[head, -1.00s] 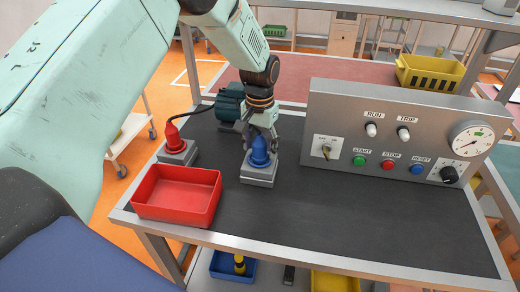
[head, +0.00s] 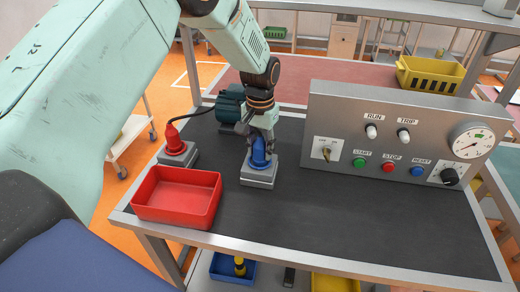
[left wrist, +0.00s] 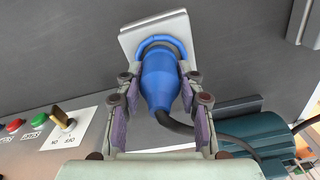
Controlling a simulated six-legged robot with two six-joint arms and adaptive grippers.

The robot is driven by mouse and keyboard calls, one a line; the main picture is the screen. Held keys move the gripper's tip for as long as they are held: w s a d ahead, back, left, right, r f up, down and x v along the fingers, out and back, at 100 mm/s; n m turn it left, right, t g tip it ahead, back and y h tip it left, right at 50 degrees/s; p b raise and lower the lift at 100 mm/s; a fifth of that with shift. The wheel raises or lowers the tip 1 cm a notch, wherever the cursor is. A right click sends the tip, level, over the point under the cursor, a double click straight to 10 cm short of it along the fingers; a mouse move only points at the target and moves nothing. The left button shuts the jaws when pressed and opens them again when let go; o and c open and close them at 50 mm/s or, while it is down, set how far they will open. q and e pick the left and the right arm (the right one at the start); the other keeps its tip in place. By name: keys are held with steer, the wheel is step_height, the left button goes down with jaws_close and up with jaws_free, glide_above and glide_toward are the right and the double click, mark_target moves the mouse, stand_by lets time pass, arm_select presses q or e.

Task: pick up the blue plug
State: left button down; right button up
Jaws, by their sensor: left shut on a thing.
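The blue plug (head: 259,153) stands upright in a grey socket block (head: 258,174) on the dark bench top, left of the control panel. My left gripper (head: 261,146) is around the plug from above and shut on it. In the left wrist view the blue plug (left wrist: 160,78) lies between the two fingers (left wrist: 158,88), with its dark cable running back toward the wrist. The plug's lower end is at the socket's blue ring. My right gripper is not in view.
A red plug (head: 174,140) stands in another socket block (head: 178,155) at the left. A red tray (head: 178,212) sits in front of it. A dark teal motor (head: 229,105) is behind. The control panel (head: 395,139) stands at the right.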

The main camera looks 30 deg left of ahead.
arm_select(q)
step_height(320, 180, up, 10)
steer(key=shift+f+b, duration=0.1)
steer(key=shift+b, duration=0.2)
steer(key=shift+r, duration=0.2)
steer(key=shift+a+r+p, duration=0.2)
steer(key=shift+p, duration=0.25)
steer(key=shift+d+r+p, duration=0.15)
steer(key=shift+r+p, duration=0.55)
steer(key=shift+p, duration=0.15)
steer(key=shift+r+p, duration=0.4)
steer(key=shift+r, duration=0.05)
steer(key=shift+r+p, duration=0.3)
steer(key=shift+p, duration=0.1)
steer(key=shift+r+p, duration=0.4)
steer(key=shift+p, duration=0.05)
steer(key=shift+r+p, duration=0.85)
steer(key=shift+p, duration=0.1)
